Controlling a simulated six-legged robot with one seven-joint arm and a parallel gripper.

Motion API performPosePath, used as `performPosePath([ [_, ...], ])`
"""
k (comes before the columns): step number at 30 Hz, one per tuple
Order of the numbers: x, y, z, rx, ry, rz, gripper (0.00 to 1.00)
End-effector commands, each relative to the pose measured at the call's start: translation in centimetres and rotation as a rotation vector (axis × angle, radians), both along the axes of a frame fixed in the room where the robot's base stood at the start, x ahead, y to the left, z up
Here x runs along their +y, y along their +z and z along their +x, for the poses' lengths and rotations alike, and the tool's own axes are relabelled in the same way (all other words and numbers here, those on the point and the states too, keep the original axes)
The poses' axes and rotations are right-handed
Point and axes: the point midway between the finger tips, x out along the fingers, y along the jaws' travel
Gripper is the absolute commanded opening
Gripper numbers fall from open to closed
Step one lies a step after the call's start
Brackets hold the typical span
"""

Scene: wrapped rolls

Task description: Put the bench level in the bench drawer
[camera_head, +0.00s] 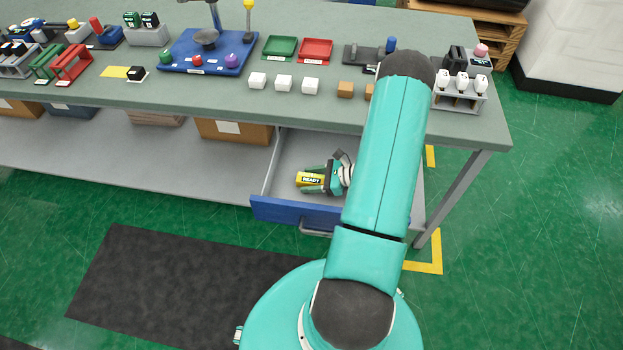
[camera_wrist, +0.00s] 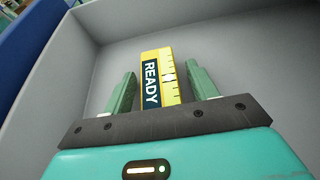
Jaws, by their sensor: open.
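The bench level is a yellow block with a dark READY label (camera_head: 311,180). It lies inside the open bench drawer, and it also shows in the wrist view (camera_wrist: 161,79). The bench drawer (camera_head: 295,211) has a blue front and grey inside, and is pulled out below the bench top. My gripper (camera_head: 316,179) is inside the drawer at the level. In the wrist view my gripper (camera_wrist: 165,80) has its green fingers apart, one on each side of the level, with gaps between. The far end of the drawer is hidden under the bench.
The bench top (camera_head: 200,92) above carries white cubes (camera_head: 283,83), green and red trays (camera_head: 316,50), a blue board (camera_head: 240,62) and a grey rack (camera_head: 460,95). My arm passes over the bench's right part. A bench leg (camera_head: 450,195) stands right of the drawer.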

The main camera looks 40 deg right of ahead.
Motion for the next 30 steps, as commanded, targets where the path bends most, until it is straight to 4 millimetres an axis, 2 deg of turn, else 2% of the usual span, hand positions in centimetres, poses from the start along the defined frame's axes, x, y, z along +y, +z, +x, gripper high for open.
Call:
performPosePath([
  [7, -0.4, 0.7, -0.4, 0.0, -0.002, -0.001, 0.58],
  [21, -5.7, 4.2, -7.3, 0.0, -0.002, -0.002, 0.58],
  [25, -6.5, 4.8, -8.4, 0.0, -0.002, -0.001, 0.58],
  [30, -6.8, 5.0, -8.8, 0.001, 0.0, -0.001, 0.58],
])
